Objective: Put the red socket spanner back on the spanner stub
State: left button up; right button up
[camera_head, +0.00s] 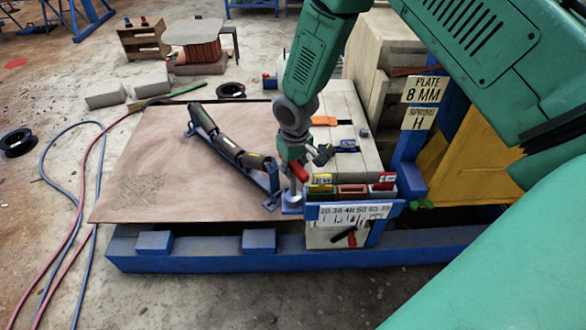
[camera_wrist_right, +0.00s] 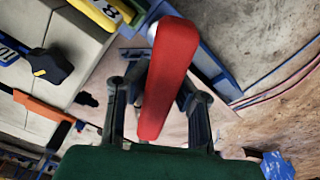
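The red socket spanner (camera_head: 298,171) is at my right gripper (camera_head: 306,158) in the head view, just above a short metal stub on a blue base (camera_head: 291,205). In the right wrist view the spanner's red handle (camera_wrist_right: 170,75) runs between the fingers of my right gripper (camera_wrist_right: 160,95). The fingers close in on both sides of it; their contact is partly hidden behind the handle. I cannot tell whether the spanner touches the stub. My left gripper is not in view.
A rack with numbered coloured spanners (camera_head: 352,190) stands right of the stub. A blue bracket with black rollers (camera_head: 230,148) lies on the brown plate (camera_head: 150,170) to the left. Pale blocks (camera_head: 345,130) stand behind. Hoses (camera_head: 85,200) lie on the floor.

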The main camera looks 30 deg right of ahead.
jog(key=o, duration=0.3)
jog(key=shift+r, duration=0.15)
jog(key=r, duration=1.1)
jog(key=shift+s+a+r, duration=0.15)
jog(key=shift+s+r, duration=0.15)
jog(key=shift+s, duration=0.1)
